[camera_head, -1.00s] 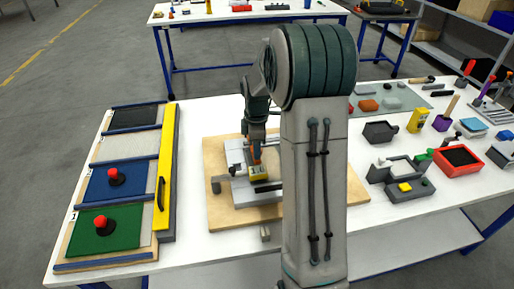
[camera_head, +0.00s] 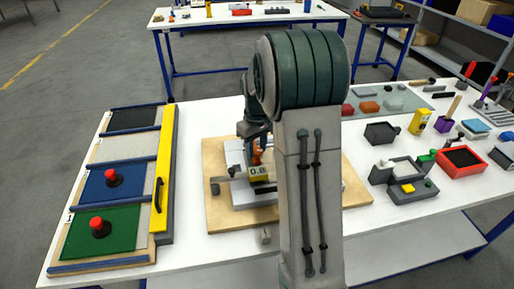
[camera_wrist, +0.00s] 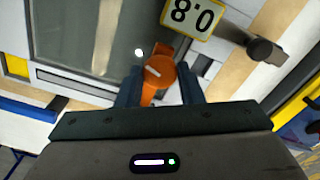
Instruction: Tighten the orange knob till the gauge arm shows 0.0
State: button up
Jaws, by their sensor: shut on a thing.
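The orange knob (camera_wrist: 158,80) sits between the two fingers of my gripper (camera_wrist: 162,88) in the wrist view, with a pale mark on its top. My gripper is shut on it. In the head view the knob (camera_head: 257,156) shows as a small orange patch below my gripper (camera_head: 257,148). The grey fixture (camera_head: 233,158) lies on a wooden board (camera_head: 215,215). My arm hides the fixture's right part.
A panel with red knobs on blue and green plates (camera_head: 110,215) and a yellow bar (camera_head: 165,160) lies on the left. A grey fixture with a yellow block (camera_head: 405,188), a red bin (camera_head: 460,168) and several small things stand on the right.

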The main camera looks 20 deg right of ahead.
jog(key=m, duration=0.4)
jog(key=shift+m, duration=0.3)
jog(key=m, duration=0.3)
jog(key=shift+m, duration=0.3)
jog(key=m, duration=0.4)
jog(key=shift+m, duration=2.1)
jog(key=o, duration=1)
